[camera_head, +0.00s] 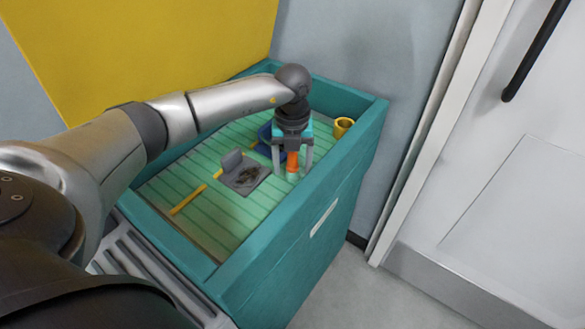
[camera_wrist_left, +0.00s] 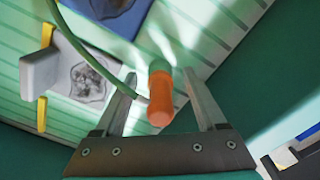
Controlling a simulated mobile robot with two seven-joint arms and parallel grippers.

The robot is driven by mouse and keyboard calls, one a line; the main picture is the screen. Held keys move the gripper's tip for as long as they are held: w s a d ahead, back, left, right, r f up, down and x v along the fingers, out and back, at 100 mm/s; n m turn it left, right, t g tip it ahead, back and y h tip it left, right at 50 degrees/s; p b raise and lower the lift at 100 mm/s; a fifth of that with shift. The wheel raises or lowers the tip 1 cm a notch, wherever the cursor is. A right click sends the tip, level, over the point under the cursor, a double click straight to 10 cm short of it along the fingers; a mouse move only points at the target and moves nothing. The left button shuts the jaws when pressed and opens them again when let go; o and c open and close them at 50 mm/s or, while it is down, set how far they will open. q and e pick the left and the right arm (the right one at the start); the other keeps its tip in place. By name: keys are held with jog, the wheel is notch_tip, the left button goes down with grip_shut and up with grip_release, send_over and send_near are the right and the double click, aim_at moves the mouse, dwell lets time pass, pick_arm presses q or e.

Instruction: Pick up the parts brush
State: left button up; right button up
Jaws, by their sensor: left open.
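The parts brush looks like the orange and green cylinder (camera_head: 292,161) in the teal basin, near its right wall. In the left wrist view its orange end (camera_wrist_left: 160,106) points toward the camera and its green end lies farther off. A thin green hose (camera_wrist_left: 72,48) curves down toward it. My left gripper (camera_head: 291,172) points down over the basin with its jaws open. In the left wrist view its fingers (camera_wrist_left: 160,78) are on either side of the brush, with gaps showing on both sides. My right gripper is not in view.
The teal basin (camera_head: 262,262) has raised walls around a slatted green floor. A grey piece with a dark-marked plate (camera_head: 245,175), a yellow rod (camera_head: 188,200), a blue item (camera_head: 264,134) and a yellow cup (camera_head: 343,127) are inside. A white door (camera_head: 520,170) stands at right.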

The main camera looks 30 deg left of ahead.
pick_arm(q)
jog(key=shift+f, duration=0.1)
grip_shut()
dwell(0.6)
